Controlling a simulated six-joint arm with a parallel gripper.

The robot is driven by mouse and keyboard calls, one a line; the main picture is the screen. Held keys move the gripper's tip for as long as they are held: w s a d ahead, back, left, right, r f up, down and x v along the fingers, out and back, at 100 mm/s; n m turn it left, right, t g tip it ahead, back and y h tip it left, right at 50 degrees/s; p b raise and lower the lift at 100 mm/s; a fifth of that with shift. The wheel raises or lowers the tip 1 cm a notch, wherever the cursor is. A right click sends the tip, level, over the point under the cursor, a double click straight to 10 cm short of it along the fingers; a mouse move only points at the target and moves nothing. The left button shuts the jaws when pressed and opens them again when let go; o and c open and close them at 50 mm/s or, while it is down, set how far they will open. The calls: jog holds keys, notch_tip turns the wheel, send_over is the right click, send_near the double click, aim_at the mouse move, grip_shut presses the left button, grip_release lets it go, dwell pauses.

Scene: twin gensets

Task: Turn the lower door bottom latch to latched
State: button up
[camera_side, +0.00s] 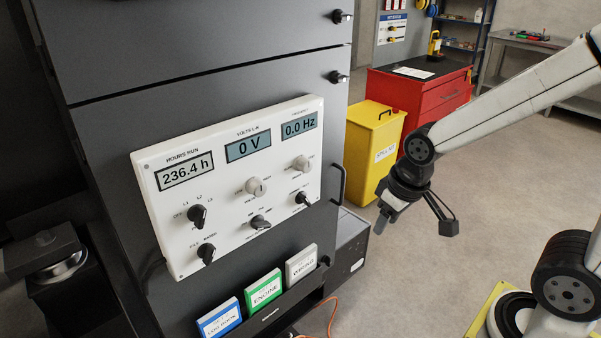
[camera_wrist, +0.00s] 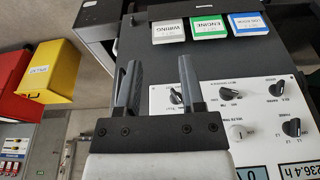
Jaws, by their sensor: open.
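The lower door (camera_side: 105,135) is a dark grey cabinet panel, which also shows upside down in the wrist view (camera_wrist: 230,60). A small dark knob at its lower right edge, beside the white binder, looks like the bottom latch (camera_side: 325,260); it is too small to tell which way it is turned. The top latch (camera_side: 336,77) is at the door's upper right corner. My gripper (camera_side: 381,222) hangs in free air right of the door, tips down, apart from the latch. In the wrist view my gripper (camera_wrist: 160,80) has its fingers spread with nothing between them.
A bar handle (camera_side: 341,183) sticks out from the door's right edge. A white control panel (camera_side: 240,215) with knobs and a rack of binders (camera_side: 265,290) stand out from the door. A yellow bin (camera_side: 373,140) and red cabinet (camera_side: 425,95) stand behind. The floor below my gripper is clear.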

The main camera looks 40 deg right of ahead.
jog(key=w+d+t, duration=1.3)
jog(key=w+t, duration=0.2)
send_near(331, 259)
jog(key=shift+w+f, duration=0.15)
jog(key=shift+w, duration=0.85)
jog(key=shift+w, duration=0.1)
jog(key=shift+w, duration=3.8)
grip_shut()
